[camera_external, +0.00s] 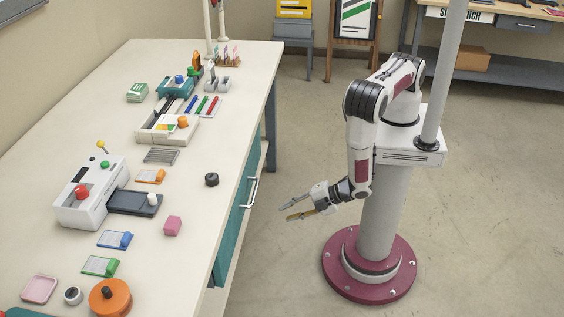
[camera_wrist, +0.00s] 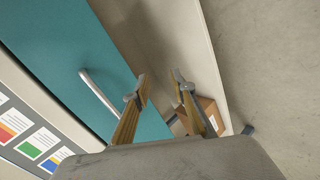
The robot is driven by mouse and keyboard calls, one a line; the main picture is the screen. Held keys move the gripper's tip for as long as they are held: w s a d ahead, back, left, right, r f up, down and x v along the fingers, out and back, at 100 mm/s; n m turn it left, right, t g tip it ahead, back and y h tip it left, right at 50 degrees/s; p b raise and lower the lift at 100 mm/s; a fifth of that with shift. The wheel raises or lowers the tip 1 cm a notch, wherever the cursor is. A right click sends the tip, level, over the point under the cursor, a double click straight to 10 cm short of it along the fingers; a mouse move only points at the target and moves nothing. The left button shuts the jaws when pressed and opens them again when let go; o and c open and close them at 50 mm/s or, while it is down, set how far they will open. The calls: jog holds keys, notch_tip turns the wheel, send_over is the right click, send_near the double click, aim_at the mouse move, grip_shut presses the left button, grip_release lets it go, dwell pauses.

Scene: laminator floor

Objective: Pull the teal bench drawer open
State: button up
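The teal drawer (camera_external: 236,215) is in the side of the white bench, and its front looks flush with the bench side. Its curved metal handle (camera_external: 252,192) faces my arm. In the wrist view the teal front (camera_wrist: 70,45) fills the upper left, with the handle (camera_wrist: 100,93) left of my fingers. My gripper (camera_external: 283,211) is open and empty, to the right of the handle and apart from it. In the wrist view my gripper (camera_wrist: 160,82) shows its two fingers spread, with nothing between them.
The bench top (camera_external: 190,230) carries a white machine (camera_external: 88,205), an orange round item (camera_external: 110,297) and several small things. A cardboard box (camera_wrist: 203,112) sits beyond my fingers, low down. The floor (camera_external: 470,220) around my base is clear.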

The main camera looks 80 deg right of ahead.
aim_at(255, 192)
jog(key=w+r+n+t, duration=0.3)
jog(key=w+r+t, duration=0.1)
jog(key=r, duration=0.5)
jog(key=shift+w+a+r, duration=0.15)
jog(key=shift+a+r, duration=0.1)
jog(key=shift+a, duration=0.15)
jog(key=shift+w, duration=0.15)
jog(key=shift+x, duration=3.75)
jog(key=shift+c, duration=0.3)
grip_shut()
